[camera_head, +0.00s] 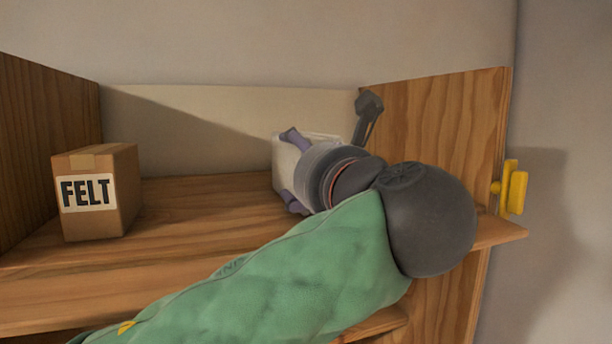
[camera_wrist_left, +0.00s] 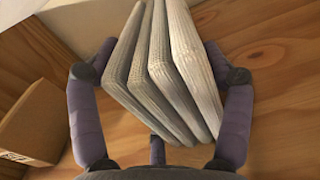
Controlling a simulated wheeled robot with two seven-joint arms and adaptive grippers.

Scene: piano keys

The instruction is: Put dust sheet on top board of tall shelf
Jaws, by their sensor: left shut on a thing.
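The dust sheet (camera_wrist_left: 160,65) is a folded, off-white cloth with several layers; in the head view a pale part of it (camera_head: 285,165) shows beyond my gripper. My left gripper (camera_head: 290,168) has its purple fingers on either side of the sheet, and it is shut on it. In the left wrist view the fingers (camera_wrist_left: 160,105) flank the folds. The sheet is over the top board (camera_head: 180,205) of the tall wooden shelf, near its right side panel (camera_head: 440,120). I cannot tell whether the sheet touches the board. My right gripper is not in view.
A cardboard box labelled FELT (camera_head: 115,190) stands on the board at the left; it also shows in the left wrist view (camera_wrist_left: 38,120). The board between box and gripper is clear. A yellow fitting (camera_head: 514,190) is on the right panel's outer side. A pale back panel (camera_head: 220,125) closes the rear.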

